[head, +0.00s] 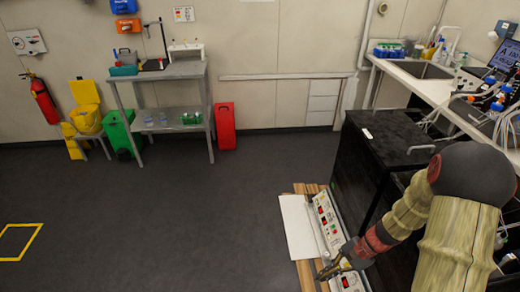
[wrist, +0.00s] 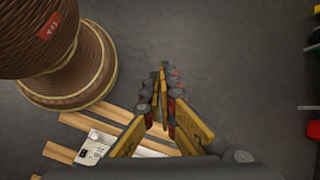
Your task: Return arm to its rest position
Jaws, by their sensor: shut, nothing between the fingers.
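My gripper (head: 328,272) is at the bottom of the head view, in front of the shaker panels on the floor pallet. In the wrist view my gripper (wrist: 164,72) has its fingertips together with nothing between them, above dark floor. My arm comes in from the right of the head view and reaches down and left. It hides part of the black cabinet and the shaker panels behind it.
A wooden pallet (head: 311,275) carries a white board (head: 297,228) and control panels (head: 328,222). A black cabinet (head: 385,138) stands close behind my arm. A sink bench (head: 440,88) is at right. A small table (head: 175,75) stands at the back wall.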

